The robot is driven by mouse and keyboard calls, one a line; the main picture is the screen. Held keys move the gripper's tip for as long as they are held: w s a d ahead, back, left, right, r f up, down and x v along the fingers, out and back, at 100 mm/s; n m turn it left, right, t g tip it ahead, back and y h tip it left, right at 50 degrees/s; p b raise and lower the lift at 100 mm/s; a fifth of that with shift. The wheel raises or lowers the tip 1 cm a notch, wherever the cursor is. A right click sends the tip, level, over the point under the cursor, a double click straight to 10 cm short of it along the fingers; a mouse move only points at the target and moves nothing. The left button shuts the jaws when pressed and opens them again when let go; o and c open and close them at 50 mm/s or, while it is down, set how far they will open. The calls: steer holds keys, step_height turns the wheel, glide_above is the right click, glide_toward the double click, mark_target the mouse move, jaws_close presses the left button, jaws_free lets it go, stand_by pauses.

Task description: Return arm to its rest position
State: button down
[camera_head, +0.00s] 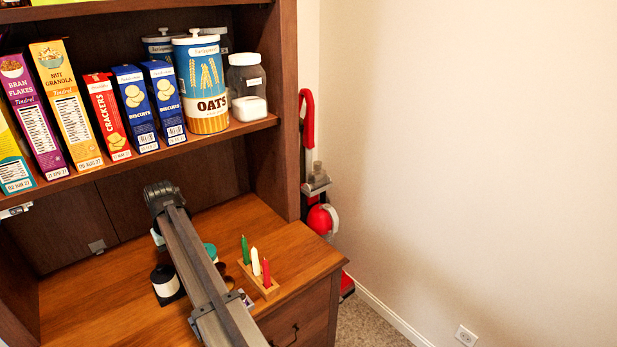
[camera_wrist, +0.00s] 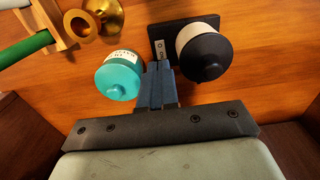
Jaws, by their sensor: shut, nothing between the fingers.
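My gripper (camera_wrist: 158,88) is shut and empty in the wrist view, its blue-grey fingers together. It is above the wooden counter (camera_head: 110,285), between a teal lidded jar (camera_wrist: 120,75) and a black-and-white jar (camera_wrist: 203,48) on a black base. In the head view my arm (camera_head: 200,265) stretches over the counter towards the back of the hutch. The arm partly covers the teal jar (camera_head: 210,250). The black-and-white jar (camera_head: 164,282) stands just left of the arm.
A wooden candle holder (camera_head: 262,284) with green, white and red candles stands right of the arm. A brass candlestick (camera_wrist: 96,20) shows near the jars. Above, a shelf (camera_head: 200,140) holds cereal boxes, biscuit boxes and an oats canister (camera_head: 203,90). Hutch walls stand close around.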

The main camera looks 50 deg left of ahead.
steer(key=shift+d, duration=0.1)
